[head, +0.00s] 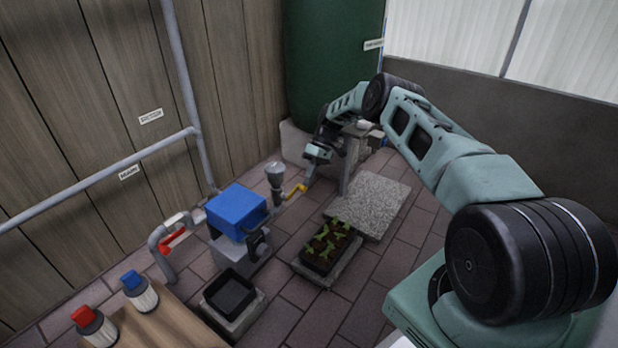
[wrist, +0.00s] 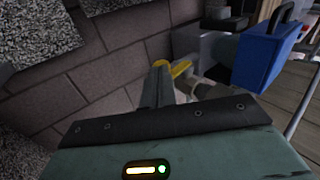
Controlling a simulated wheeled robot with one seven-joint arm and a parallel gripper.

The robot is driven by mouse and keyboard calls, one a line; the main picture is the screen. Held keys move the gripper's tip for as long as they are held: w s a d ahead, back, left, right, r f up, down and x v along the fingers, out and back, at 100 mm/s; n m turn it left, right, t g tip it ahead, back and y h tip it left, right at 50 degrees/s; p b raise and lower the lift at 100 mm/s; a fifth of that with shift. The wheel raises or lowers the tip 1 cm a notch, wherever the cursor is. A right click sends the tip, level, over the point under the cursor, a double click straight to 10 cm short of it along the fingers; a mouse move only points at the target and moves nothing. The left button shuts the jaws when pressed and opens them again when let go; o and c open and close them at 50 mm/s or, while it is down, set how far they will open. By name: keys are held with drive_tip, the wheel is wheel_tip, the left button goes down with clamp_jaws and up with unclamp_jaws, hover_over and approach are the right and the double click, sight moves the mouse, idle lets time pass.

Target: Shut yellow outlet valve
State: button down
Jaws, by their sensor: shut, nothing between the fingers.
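The yellow outlet valve handle (head: 295,190) sits on the grey pipe to the right of the blue-topped pump (head: 237,211), just past the funnel. It also shows in the wrist view (wrist: 181,68), right at the tips of my fingers. My gripper (head: 309,179) reaches down from the upper right, with its fingertips beside the handle's right end. In the wrist view my gripper (wrist: 159,72) has its fingers together, with nothing between them. The fingers hide part of the handle, so I cannot tell whether they touch it.
A grey funnel (head: 276,172) stands beside the handle. A red handle (head: 173,241) is on the pipe left of the pump. Capped bottles stand on the wooden table (head: 165,325).

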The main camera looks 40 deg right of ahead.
drive_tip(key=shift+w+d+f+b, duration=0.1)
drive_tip(key=shift+d+f+b, duration=0.15)
drive_tip(key=shift+f, duration=0.4)
drive_tip(key=shift+a, duration=0.1)
idle(0.3)
